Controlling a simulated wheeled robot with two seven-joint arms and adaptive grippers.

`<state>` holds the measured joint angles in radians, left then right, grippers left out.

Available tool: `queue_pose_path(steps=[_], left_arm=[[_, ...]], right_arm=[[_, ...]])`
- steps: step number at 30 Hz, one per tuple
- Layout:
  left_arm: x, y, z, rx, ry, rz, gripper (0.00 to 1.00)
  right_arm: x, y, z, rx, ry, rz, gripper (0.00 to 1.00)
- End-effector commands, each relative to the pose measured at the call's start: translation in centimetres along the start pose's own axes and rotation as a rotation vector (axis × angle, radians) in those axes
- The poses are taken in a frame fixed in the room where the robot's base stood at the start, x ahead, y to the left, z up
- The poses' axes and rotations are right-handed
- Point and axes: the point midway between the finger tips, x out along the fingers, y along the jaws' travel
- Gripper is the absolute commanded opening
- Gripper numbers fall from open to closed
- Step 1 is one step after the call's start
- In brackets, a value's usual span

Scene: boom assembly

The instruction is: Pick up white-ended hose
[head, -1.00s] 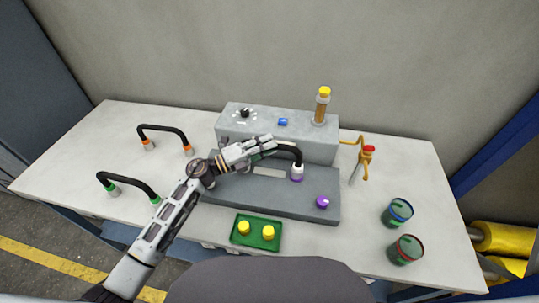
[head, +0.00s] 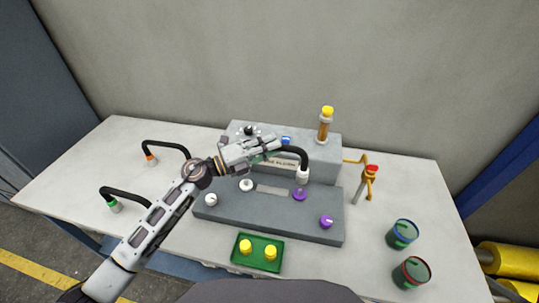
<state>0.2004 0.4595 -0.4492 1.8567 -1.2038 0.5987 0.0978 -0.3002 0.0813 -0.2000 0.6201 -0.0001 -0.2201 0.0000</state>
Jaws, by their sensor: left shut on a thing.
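The white-ended hose (head: 295,151) is a black curved tube. Its one visible white end (head: 302,175) points down, just above a purple fitting (head: 299,195) on the grey block, with what looks like a small gap between them. My left gripper (head: 272,147) is shut on the hose and holds it over the back of the block. The hose's other end is hidden behind my gripper and arm. My right gripper is not in view.
The grey block (head: 270,213) also bears white fittings (head: 246,185) and a second purple one (head: 326,222). An orange-ended hose (head: 165,143) and a green-ended hose (head: 125,192) stand left. A green tray (head: 236,262) with yellow pieces is in front; cans (head: 411,272) stand right.

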Motion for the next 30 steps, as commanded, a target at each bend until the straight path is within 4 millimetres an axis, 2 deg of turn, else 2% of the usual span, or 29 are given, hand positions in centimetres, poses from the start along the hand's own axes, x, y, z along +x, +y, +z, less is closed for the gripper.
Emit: queue_pose_path(steps=[3,9,30], left_arm=[[0.2,-1.4,0.2,0.003,0.002,-0.001,0.00],[0.3,-2.4,0.4,0.001,-0.001,-0.001,0.00],[0.3,-2.5,0.4,0.000,0.000,-0.002,0.00]], right_arm=[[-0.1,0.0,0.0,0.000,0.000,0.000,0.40],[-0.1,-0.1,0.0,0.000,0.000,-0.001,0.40],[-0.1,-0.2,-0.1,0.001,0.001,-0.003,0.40]])
